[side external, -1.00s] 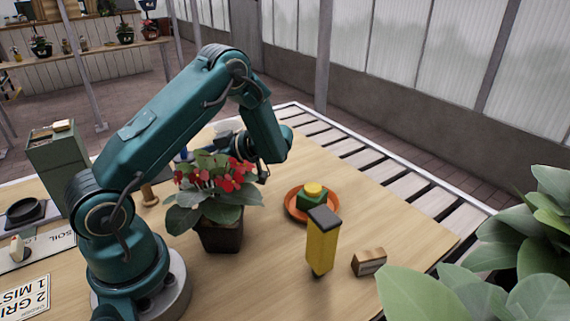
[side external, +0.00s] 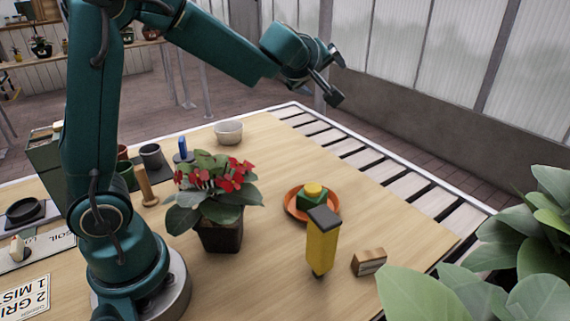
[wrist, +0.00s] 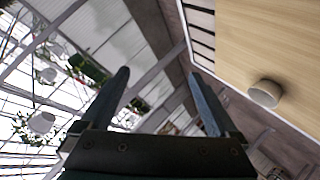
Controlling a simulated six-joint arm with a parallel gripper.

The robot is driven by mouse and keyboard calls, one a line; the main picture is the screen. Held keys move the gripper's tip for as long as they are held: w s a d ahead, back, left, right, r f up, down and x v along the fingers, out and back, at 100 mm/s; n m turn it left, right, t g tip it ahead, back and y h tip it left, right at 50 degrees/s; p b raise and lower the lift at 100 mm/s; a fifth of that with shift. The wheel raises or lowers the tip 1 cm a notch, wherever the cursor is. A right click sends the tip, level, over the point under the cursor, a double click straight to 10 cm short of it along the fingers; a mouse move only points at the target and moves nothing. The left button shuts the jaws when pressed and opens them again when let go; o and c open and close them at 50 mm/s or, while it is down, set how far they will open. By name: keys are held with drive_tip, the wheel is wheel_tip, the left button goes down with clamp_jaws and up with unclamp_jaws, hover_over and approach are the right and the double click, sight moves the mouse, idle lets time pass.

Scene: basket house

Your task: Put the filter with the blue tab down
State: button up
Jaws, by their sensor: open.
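A small upright blue piece (side external: 183,147) on a dark base stands on the table behind the flowering plant; it may be the blue tab, but a filter cannot be made out clearly. My gripper (side external: 335,78) is raised high above the far side of the table, well apart from the blue piece. In the wrist view my gripper (wrist: 160,95) is open, with nothing between its two fingers. The wrist view does not show the blue piece.
A white bowl (side external: 228,132) stands at the table's back; it also shows in the wrist view (wrist: 265,93). A potted red-flowered plant (side external: 222,232), a yellow block-like tool (side external: 321,250), an orange saucer (side external: 291,208) and a small wooden block (side external: 369,262) occupy the table.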

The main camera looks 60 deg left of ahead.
drive_tip(key=s+d+r+m+t+h, duration=0.1)
drive_tip(key=s+d+m+h, duration=0.35)
drive_tip(key=d, duration=0.25)
drive_tip(key=s+d+r+m+h, duration=0.2)
drive_tip(key=s+d+m+h, duration=0.1)
drive_tip(key=d+m, duration=0.3)
drive_tip(key=s+f+m+g, duration=0.2)
drive_tip(key=s+f, duration=0.3)
drive_tip(key=s, duration=0.4)
drive_tip(key=s+f+m+g, duration=0.3)
drive_tip(key=s+f+g, duration=0.1)
drive_tip(key=s, duration=0.6)
drive_tip(key=shift+f+y, duration=0.45)
drive_tip(key=shift+f, duration=0.35)
